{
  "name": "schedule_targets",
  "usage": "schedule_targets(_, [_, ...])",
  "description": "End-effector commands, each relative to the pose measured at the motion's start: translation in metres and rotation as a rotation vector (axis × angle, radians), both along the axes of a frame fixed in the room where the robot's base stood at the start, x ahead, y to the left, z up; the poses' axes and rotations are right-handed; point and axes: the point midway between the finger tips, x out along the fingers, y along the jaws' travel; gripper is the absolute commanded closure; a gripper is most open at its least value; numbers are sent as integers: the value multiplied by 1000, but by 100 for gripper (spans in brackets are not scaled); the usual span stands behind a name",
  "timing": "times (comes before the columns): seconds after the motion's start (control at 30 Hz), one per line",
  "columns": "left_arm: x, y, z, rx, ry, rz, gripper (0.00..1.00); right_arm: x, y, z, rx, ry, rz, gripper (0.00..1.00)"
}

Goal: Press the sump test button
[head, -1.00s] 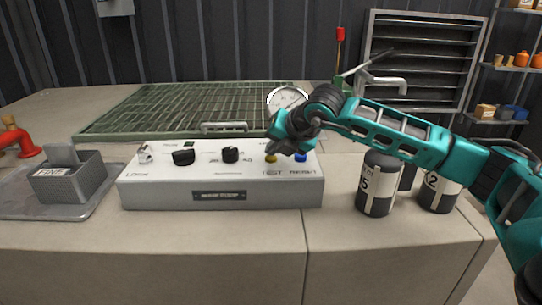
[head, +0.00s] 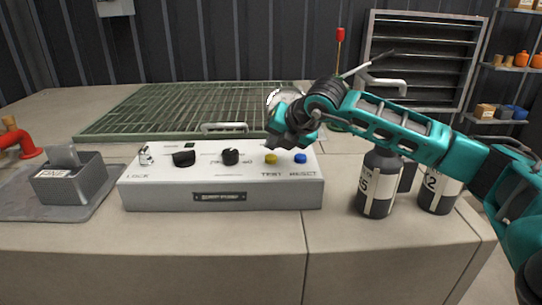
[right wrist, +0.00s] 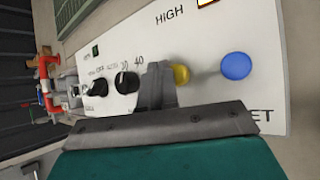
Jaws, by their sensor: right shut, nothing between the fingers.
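The white control box (head: 222,197) stands on the counter. Its yellow button (head: 271,158), above the label TEST, is near the right end, with the blue button (head: 300,158) above RESET beside it. My right gripper (head: 270,142) is shut and empty, just above and behind the yellow button, apart from it in the head view. In the right wrist view the shut fingers (right wrist: 158,85) stand beside the yellow button (right wrist: 181,74) and hide part of its edge; the blue button (right wrist: 236,66) is clear. My left gripper is out of view.
Black knobs (head: 184,158) and a key switch (head: 146,153) sit on the box's left part. Dark bottles (head: 377,185) stand right of the box, under my right arm. A grey holder (head: 72,180) is at left. A green grating (head: 170,108) lies behind.

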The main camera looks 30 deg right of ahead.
Motion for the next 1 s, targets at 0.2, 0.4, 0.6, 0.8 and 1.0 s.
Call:
schedule_targets(0.2, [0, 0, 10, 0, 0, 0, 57, 0, 0, 17, 1, -2, 0, 100])
schedule_targets(0.4, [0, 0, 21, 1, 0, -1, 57, 0, 0, 37, 1, -2, 0, 100])
schedule_targets(0.6, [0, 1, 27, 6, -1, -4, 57, 0, 0, 51, 1, -1, 1, 100])
schedule_targets(0.8, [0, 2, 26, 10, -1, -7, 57, 0, 0, 50, 1, -1, 1, 100])
schedule_targets(1.0, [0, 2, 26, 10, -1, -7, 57, 0, 0, 50, 1, -1, 1, 100])
